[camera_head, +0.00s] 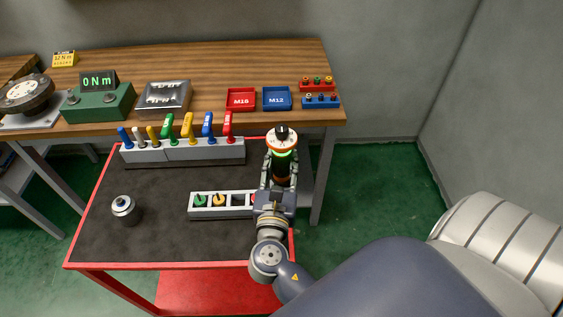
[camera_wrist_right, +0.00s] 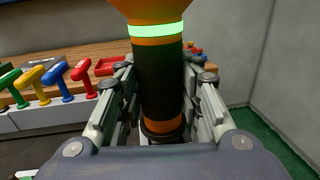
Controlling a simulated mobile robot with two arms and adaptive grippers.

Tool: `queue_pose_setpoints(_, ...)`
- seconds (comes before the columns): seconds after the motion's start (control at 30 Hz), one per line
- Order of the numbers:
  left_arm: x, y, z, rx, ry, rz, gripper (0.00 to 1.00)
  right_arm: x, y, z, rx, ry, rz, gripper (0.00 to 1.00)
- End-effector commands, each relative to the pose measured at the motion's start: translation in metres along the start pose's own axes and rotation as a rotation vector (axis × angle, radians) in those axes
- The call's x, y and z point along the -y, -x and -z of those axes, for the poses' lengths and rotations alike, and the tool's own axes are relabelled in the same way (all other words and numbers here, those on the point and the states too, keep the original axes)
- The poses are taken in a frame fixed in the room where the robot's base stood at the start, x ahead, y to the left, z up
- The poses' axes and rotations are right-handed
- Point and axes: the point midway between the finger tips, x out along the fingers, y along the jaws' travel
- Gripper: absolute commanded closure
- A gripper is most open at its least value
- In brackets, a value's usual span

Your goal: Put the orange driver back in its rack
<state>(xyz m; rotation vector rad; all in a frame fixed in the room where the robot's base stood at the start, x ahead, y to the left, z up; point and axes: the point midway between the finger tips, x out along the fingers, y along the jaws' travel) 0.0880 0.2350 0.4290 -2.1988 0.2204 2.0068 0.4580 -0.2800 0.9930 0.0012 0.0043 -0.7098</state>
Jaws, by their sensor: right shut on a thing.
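My right gripper (camera_head: 280,168) is shut on the orange driver (camera_head: 282,145), a thick upright cylinder with a black grip, a glowing green ring and a white-and-orange dial top. The right wrist view shows the driver (camera_wrist_right: 161,85) between both finger pairs (camera_wrist_right: 160,108). It is held above the cart's right edge. A long grey rack (camera_head: 185,155) stands at the cart's back, holding several coloured-handle drivers. A smaller pale rack (camera_head: 221,212) lies in front, with green and yellow round pieces, a dark empty square and a red piece partly hidden by my gripper. My left gripper is out of view.
The red-framed cart (camera_head: 100,255) has a dark mat with free room at the centre and front. A metal cylinder (camera_head: 124,210) stands at its left. The wooden bench behind holds a green meter (camera_head: 100,105), red tray (camera_head: 240,99) and blue tray (camera_head: 277,98).

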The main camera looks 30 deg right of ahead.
Motion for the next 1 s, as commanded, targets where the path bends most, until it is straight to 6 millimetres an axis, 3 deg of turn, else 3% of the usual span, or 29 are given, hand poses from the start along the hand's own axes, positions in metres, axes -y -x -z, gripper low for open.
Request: queue_pose_setpoints(1.0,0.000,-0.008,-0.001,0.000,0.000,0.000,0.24,0.000,-0.001,0.011,0.006,-0.001,0.000,1.00)
